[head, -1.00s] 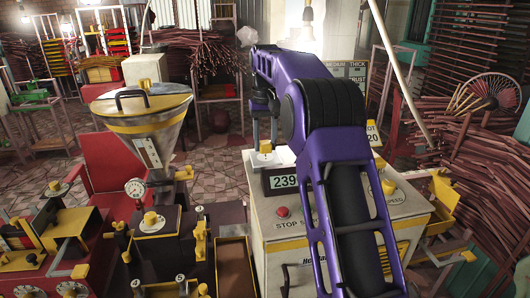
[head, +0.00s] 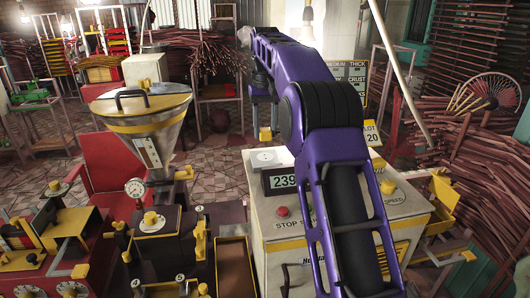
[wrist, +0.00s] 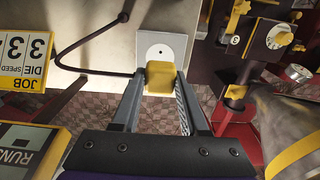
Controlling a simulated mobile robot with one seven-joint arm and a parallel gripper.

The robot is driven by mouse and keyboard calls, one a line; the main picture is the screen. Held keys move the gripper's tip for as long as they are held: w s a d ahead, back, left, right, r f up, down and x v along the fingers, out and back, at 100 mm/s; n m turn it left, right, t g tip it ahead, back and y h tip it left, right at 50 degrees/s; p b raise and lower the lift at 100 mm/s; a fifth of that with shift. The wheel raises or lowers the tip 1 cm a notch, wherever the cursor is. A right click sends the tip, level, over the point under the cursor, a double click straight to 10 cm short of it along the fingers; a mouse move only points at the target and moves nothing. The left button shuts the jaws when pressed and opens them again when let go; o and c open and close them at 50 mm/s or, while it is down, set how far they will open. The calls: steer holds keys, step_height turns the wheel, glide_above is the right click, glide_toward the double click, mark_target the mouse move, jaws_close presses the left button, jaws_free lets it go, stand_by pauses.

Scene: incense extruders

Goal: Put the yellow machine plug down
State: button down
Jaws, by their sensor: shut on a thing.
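The yellow machine plug (head: 265,134) is a small block held below my gripper (head: 263,110) in the head view. In the wrist view my gripper (wrist: 161,80) is shut on the plug (wrist: 160,78), its two grey fingers on either side. The white socket plate (head: 264,158) lies on top of the cream machine (head: 270,225), below the plug and apart from it in the head view. The plate also shows in the wrist view (wrist: 160,50), with a dark hole in its face.
A black counter display (head: 284,181) stands next to the plate. Red stop button (head: 282,211) and yellow knob (head: 388,187) are on the machine. A steel hopper (head: 145,125) stands left.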

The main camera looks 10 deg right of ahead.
steer(key=shift+r, duration=0.2)
steer(key=d+r+m, duration=0.2)
steer(key=d+m, duration=0.7)
steer(key=f, duration=0.9)
steer(key=shift+s+f+b, duration=0.15)
steer(key=shift+s+b, duration=0.15)
steer(key=shift+f, duration=0.65)
steer(key=shift+c, duration=2.1)
jaws_free()
